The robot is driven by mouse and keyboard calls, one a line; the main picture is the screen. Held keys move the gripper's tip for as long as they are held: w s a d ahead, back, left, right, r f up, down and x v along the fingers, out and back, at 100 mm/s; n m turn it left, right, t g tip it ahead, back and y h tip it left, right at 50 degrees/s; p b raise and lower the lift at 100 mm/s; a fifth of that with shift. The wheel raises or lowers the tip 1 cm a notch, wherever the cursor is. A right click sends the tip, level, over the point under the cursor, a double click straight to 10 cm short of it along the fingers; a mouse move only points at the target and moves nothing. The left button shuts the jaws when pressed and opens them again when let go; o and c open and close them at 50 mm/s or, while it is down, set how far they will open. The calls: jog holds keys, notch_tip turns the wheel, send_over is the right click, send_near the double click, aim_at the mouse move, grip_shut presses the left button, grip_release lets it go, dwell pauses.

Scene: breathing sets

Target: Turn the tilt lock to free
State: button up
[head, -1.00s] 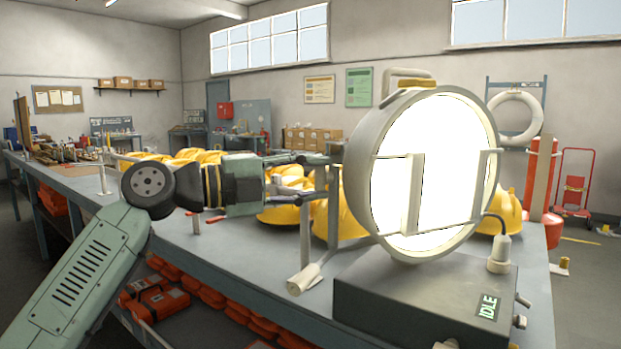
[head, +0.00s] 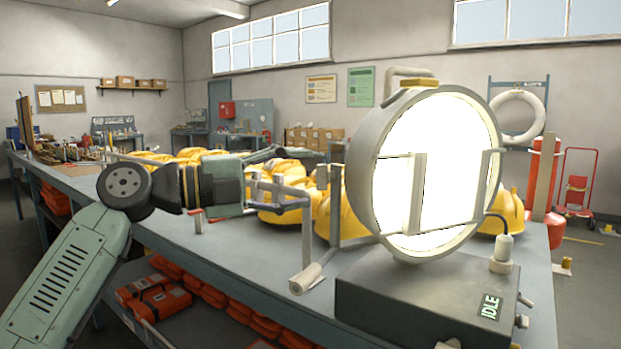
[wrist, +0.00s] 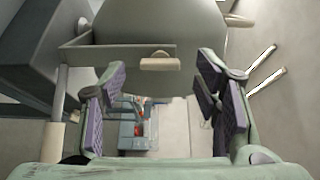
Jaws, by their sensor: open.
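The large round lamp (head: 395,110) with a bright white face stands upright on a dark box (head: 430,300) whose label reads IDLE. No part is marked as the tilt lock. A small beige tab (wrist: 160,64) shows on a grey bar against the lamp's back in the wrist view, ahead of my fingers and between their lines; it may be the lock. A pale cylindrical grip (head: 305,279) ends a rod low at the lamp's left. My gripper (head: 286,178) is open and empty, left of the lamp and apart from it. Its padded fingers also show in the wrist view (wrist: 160,100).
Yellow helmet-like things (head: 330,215) lie on the grey bench (head: 235,245) behind the gripper and lamp. A small red-topped post (head: 197,220) stands under my wrist. Orange cases (head: 160,300) fill the shelf below. The front bench strip left of the lamp is mostly clear.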

jog(key=v, duration=0.9)
